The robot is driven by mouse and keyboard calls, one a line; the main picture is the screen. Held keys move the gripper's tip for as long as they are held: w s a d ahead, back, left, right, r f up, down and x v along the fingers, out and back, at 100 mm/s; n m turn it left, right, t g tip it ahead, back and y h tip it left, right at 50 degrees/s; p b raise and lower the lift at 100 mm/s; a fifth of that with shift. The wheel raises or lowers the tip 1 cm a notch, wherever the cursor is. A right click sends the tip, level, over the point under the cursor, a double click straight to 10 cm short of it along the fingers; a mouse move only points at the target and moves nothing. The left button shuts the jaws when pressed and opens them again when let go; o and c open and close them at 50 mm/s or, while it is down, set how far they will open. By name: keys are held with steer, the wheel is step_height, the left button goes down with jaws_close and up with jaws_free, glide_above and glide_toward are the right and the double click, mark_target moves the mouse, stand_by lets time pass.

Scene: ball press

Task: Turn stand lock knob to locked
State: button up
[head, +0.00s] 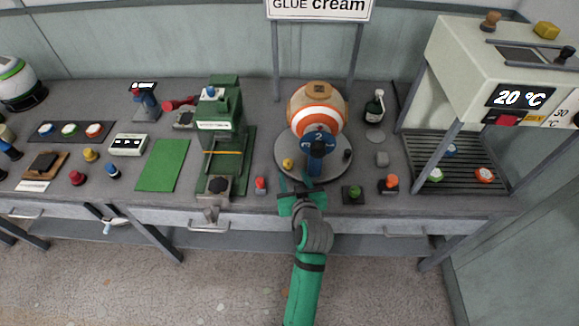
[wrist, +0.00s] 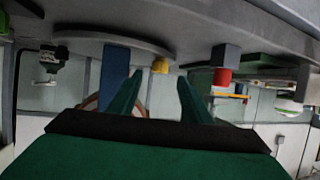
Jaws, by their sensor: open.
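A round grey stand (head: 284,172) holds an orange-and-white ball (head: 318,112) on a dark blue support (head: 316,150). A small yellow knob (head: 287,163) sits on the stand's front left; its lock marking cannot be read. In the wrist view the yellow knob (wrist: 160,65) shows just beyond the fingertips, near the stand's edge (wrist: 110,42) and right of the blue support (wrist: 114,72). My gripper (head: 296,183) is in front of the stand, open and empty. In the wrist view my gripper (wrist: 158,88) has its fingers apart, with the knob ahead of the gap, apparently untouched.
A red-topped grey block (head: 260,185) stands left of my gripper. A green press (head: 218,140) stands further left. The table's front edge lies below my gripper.

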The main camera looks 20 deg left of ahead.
mark_target(287, 167)
steer(key=x, duration=0.7)
steer(key=c, duration=1.1)
steer(key=shift+o, duration=0.2)
steer(key=shift+a+m+h, duration=0.15)
steer(key=shift+m+h, duration=0.15)
steer(key=shift+f, duration=0.1)
steer(key=shift+s+a+m+t+h, duration=0.15)
steer(key=shift+m+t+h, duration=0.25)
steer(key=shift+m+h, duration=0.6)
steer(key=shift+w+a+m+t+h, duration=0.1)
steer(key=shift+m+t+h, duration=0.3)
steer(key=shift+m+h, duration=0.6)
